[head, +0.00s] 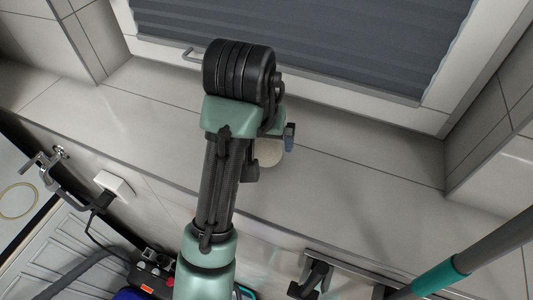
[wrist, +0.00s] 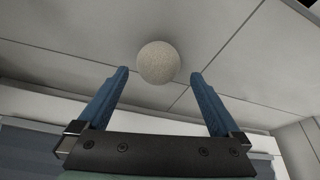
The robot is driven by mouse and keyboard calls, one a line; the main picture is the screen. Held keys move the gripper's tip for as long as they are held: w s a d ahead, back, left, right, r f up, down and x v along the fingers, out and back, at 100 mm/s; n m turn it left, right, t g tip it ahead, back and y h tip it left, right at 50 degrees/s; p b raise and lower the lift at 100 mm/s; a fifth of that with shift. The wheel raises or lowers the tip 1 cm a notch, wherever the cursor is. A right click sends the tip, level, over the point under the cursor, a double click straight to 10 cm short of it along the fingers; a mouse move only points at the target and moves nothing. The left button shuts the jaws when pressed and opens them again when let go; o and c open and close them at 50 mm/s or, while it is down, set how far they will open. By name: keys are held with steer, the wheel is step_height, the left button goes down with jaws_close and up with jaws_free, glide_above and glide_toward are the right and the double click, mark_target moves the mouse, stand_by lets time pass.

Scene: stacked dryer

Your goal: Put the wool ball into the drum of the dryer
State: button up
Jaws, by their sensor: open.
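The wool ball (wrist: 158,63) is a pale, speckled, round ball resting on the tiled ledge. My gripper (wrist: 159,76) is open, with one blue finger on each side of the view. The ball shows just past the fingertips, roughly centred between them, and nothing is held. I cannot tell the exact gap between fingertips and ball. I cannot make out the dryer's drum in either view.
A window with a dark blind (head: 310,40) stands behind the ledge (head: 365,178). The ledge is clear to the ball's right. At left are metal taps (head: 45,160) and a white socket with a plug (head: 113,185). A teal and grey pole (head: 460,262) slants at lower right.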

mark_target(265, 145)
steer(key=shift+x, duration=2.45)
